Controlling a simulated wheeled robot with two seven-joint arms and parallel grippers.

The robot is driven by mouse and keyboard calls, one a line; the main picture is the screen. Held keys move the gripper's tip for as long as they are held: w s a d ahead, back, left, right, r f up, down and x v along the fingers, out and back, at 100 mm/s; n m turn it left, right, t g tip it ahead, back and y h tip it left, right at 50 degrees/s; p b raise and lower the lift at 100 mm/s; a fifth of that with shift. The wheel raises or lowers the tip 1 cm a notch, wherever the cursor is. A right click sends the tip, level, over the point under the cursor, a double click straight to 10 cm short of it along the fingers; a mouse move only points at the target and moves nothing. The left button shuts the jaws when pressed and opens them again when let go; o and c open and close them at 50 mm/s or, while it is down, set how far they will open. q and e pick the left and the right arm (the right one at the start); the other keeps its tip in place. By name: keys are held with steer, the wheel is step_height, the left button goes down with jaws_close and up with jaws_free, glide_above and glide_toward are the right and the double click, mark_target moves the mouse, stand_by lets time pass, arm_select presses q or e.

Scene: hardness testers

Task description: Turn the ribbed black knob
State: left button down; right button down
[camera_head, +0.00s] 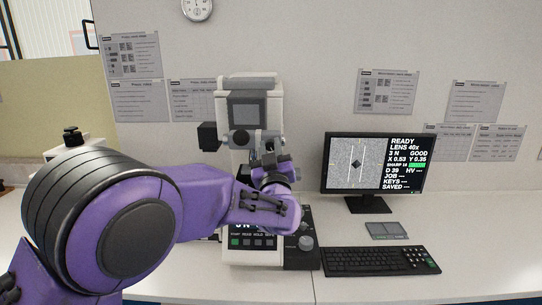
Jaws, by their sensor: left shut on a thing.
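The hardness tester (250,100) stands on the white bench, with a grey head and a front panel of small keys. My left arm reaches in from the left, and its gripper (271,168) is at the middle of the tester, below the head. The gripper is shut on the ribbed black knob, which is mostly hidden by the fingers and wrist. A round grey knob (306,242) on the black side panel is apart from the gripper. My right gripper is out of view.
A monitor (374,164) shows a dark diamond mark between two lines and reads READY. A keyboard (380,261) and a small grey pad (386,231) lie on the bench (470,240) to the right. Paper sheets hang on the wall. The far right bench is clear.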

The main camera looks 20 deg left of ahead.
arm_select(q)
steer(key=n+g+y+b, duration=0.1)
steer(key=n, duration=0.2)
steer(key=n+g+y+b, duration=0.1)
steer(key=n, duration=0.2)
steer(key=shift+d+f+n, duration=0.1)
steer(key=shift+n, duration=0.2)
steer(key=shift+n+g+y+b, duration=0.35)
steer(key=shift+n+g, duration=0.15)
steer(key=shift+n, duration=0.75)
steer(key=shift+n+g+y+b, duration=0.2)
steer(key=shift+n+g+y, duration=0.25)
steer(key=shift+n, duration=0.8)
steer(key=shift+g, duration=0.25)
steer(key=c, duration=0.9)
jaws_free()
steer(key=shift+r, duration=0.2)
steer(key=shift+o, duration=0.2)
steer(key=shift+d, duration=0.1)
steer(key=b+v, duration=0.4)
steer(key=v, duration=0.6)
steer(key=shift+s, duration=0.2)
